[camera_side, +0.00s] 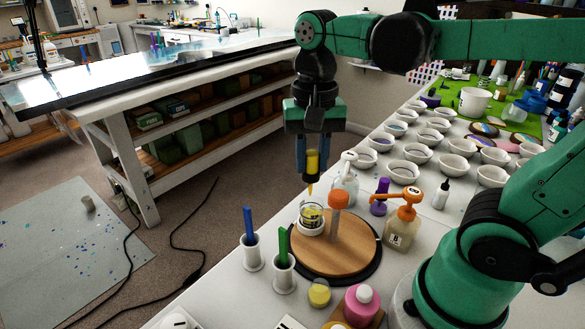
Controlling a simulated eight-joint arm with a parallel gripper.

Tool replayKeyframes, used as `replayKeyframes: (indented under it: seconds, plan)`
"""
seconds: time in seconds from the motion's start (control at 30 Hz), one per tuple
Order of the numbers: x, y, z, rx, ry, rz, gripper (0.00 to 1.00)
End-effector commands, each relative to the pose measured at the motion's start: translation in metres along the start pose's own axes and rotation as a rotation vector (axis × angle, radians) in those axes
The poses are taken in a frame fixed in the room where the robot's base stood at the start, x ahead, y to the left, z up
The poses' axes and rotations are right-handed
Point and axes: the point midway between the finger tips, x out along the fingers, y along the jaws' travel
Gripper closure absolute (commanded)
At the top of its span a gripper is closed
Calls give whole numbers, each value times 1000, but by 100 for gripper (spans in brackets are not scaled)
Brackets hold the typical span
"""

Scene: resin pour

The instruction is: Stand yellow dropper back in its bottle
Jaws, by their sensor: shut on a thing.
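My gripper (312,163) is shut on the yellow dropper (311,172). The dropper hangs upright between the fingers with its tip pointing down, in the air just above a clear cup with yellow in it (311,215). That cup sits at the back left of a round wooden board (330,262). A small round container of yellow liquid (319,293) stands on the white table in front of the board, below and apart from the dropper. It looks like the dropper's bottle, but its opening is too small to make out.
An orange-capped post (338,212) stands on the board right of the cup. White holders with a blue stick (250,228) and a green stick (284,250) stand left. An orange pump bottle (402,225) stands right, a pink bottle (361,303) in front. Several white bowls (403,172) fill the back.

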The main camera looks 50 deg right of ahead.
Motion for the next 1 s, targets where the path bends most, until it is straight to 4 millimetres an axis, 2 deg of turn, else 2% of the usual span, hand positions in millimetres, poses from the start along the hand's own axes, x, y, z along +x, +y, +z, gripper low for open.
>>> replayKeyframes:
  seconds: [0.03,0.1,0.2,0.33,0.5,1.0]
  plan:
    - [6,-3,19,-96,0,0,99]
    - [15,-5,42,-223,0,0,99]
    - [27,-4,70,-388,0,0,99]
    - [39,0,93,-537,0,-1,99]
    - [49,2,103,-605,0,-1,99]
    - [99,2,102,-602,0,-1,99]
